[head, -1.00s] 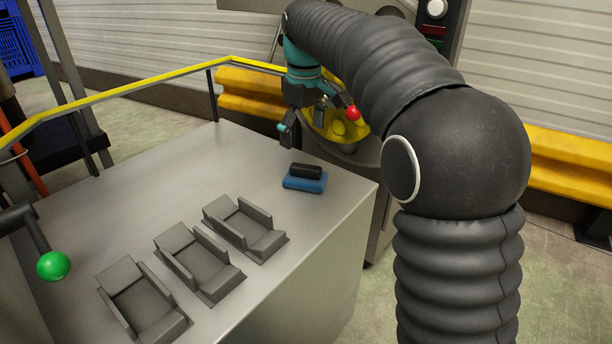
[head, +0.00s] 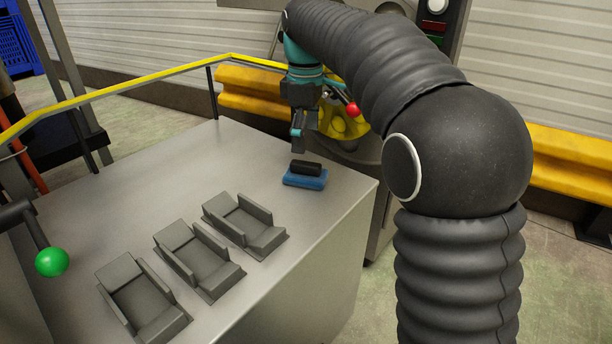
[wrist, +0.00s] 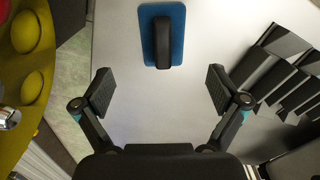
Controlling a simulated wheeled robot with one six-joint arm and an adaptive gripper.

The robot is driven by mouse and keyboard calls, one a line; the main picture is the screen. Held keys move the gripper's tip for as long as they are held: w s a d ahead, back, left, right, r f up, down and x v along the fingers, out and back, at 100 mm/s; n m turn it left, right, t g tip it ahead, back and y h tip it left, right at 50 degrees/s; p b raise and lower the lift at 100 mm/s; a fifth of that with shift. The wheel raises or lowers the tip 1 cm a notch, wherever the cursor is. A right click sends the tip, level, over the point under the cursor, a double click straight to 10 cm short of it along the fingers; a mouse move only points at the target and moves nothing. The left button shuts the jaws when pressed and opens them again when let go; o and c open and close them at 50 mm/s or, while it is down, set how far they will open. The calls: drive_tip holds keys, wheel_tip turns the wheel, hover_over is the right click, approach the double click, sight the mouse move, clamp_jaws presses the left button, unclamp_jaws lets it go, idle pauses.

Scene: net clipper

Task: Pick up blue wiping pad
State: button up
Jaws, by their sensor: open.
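The blue wiping pad (head: 304,182) lies flat on the grey metal table, near its far right edge. A black block-shaped handle (head: 306,168) sits on top of it. My gripper (head: 299,138) is above the table, just above and beyond the pad in the head view, pointing down. In the wrist view the pad (wrist: 178,40) is at the top centre, with the handle (wrist: 162,42) running lengthwise. My gripper (wrist: 160,90) shows there with its two fingers wide apart and nothing between them. The pad lies ahead of the fingertips, apart from them.
Several grey holders (head: 198,262) stand in a row on the table (head: 150,205), left of the pad. A green ball knob (head: 52,262) is at the left. A red knob (head: 353,109) and yellow wheel (head: 340,122) are behind the gripper. A yellow rail (head: 120,88) borders the far side.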

sight(306, 163)
drive_tip(key=shift+s+f+b, duration=0.2)
drive_tip(key=shift+f+b, duration=0.25)
drive_tip(key=shift+f, duration=3)
clamp_jaws()
